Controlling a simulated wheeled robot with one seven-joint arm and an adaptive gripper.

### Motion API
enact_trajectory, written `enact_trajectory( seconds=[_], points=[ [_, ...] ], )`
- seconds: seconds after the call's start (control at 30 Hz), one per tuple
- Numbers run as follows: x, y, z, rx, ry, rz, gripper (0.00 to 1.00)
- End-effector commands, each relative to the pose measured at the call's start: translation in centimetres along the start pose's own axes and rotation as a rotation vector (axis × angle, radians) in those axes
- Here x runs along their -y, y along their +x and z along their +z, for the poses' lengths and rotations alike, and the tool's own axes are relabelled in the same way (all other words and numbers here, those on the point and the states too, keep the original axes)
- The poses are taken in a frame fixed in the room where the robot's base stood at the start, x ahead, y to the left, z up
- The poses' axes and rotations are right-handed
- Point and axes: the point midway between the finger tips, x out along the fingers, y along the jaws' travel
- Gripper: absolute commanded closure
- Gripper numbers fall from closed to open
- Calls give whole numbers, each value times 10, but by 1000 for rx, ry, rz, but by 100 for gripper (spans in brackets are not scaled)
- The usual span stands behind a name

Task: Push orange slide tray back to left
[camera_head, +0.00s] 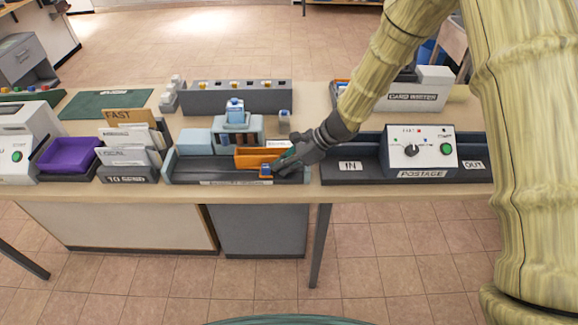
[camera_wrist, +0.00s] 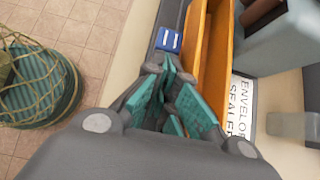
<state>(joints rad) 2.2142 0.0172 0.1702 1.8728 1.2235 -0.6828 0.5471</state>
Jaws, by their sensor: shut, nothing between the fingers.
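The orange slide tray (camera_head: 250,161) sits on the dark track of the envelope sealer (camera_head: 185,168), in the middle of the table. In the wrist view the tray (camera_wrist: 208,50) is a long orange trough to the right of my fingers. A small blue block with white marks (camera_wrist: 169,39) is just beyond my fingertips; it also shows at the tray's front right in the head view (camera_head: 266,169). My gripper (camera_head: 280,165) is shut and empty at the tray's right end, low over the track. I cannot tell whether the fingertips (camera_wrist: 172,68) touch the block or the tray.
The postage machine (camera_head: 420,150) with IN and OUT troughs stands to the right. Letter holders (camera_head: 130,155) and a purple tray (camera_head: 68,155) stand to the left. A grey-blue sealer unit (camera_head: 237,128) rises behind the tray. The table's front edge is close below.

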Motion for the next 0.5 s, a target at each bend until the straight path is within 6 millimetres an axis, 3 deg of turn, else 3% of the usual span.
enact_trajectory(
  seconds=[0.5],
  points=[
    [0, 99, 100, 2, -2, 1, 100]
  ],
)
